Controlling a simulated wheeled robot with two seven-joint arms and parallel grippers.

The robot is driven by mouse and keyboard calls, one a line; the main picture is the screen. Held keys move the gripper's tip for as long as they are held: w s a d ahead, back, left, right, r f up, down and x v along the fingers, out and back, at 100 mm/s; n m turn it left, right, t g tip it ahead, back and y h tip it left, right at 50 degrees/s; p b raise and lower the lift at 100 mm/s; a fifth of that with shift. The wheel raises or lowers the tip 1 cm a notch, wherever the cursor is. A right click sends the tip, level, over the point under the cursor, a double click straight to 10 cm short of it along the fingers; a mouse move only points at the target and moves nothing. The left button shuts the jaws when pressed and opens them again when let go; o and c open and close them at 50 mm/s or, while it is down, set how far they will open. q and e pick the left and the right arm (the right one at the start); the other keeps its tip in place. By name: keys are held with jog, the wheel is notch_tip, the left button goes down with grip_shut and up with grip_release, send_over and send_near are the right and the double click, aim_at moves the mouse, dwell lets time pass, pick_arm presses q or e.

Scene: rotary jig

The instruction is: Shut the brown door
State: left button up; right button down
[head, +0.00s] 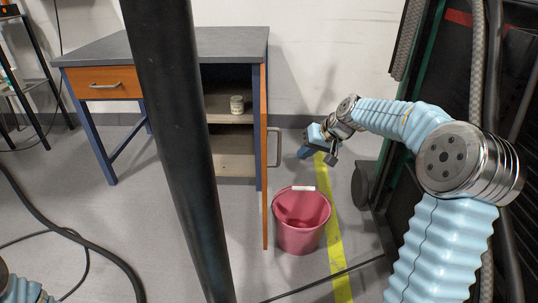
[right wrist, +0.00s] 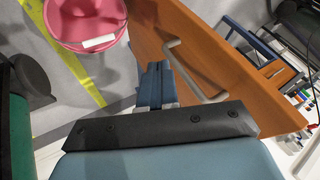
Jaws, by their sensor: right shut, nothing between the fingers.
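The brown door (head: 264,170) of the desk cabinet stands open, seen almost edge-on in the head view, swung out toward me. Its grey bar handle (head: 279,147) is on the right-hand face. The door also fills the upper right of the right wrist view (right wrist: 225,62), with the handle (right wrist: 186,72) running across it. My right gripper (head: 304,153) is to the right of the door and handle, apart from the handle in the head view. Its blue fingers (right wrist: 153,82) are shut and empty, pointing toward the door's handle side. My left gripper is not in view.
A pink bucket (head: 299,238) stands on the floor just right of the door. The open cabinet holds a small can (head: 237,105) on a shelf (head: 222,116). A closed drawer (head: 103,84) is at the desk's left. A dark rack (head: 510,110) stands at the right.

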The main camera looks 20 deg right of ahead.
aim_at(275, 165)
jog(key=x, duration=0.3)
jog(key=a+x, duration=0.1)
jog(key=x, duration=0.3)
jog(key=a+r+x, duration=0.1)
jog(key=x, duration=0.3)
jog(key=shift+w+a+r, duration=0.15)
jog(key=shift+w, duration=0.1)
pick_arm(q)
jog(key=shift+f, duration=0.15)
pick_arm(e)
jog(key=shift+w+a, duration=0.2)
jog(key=shift+a, duration=0.3)
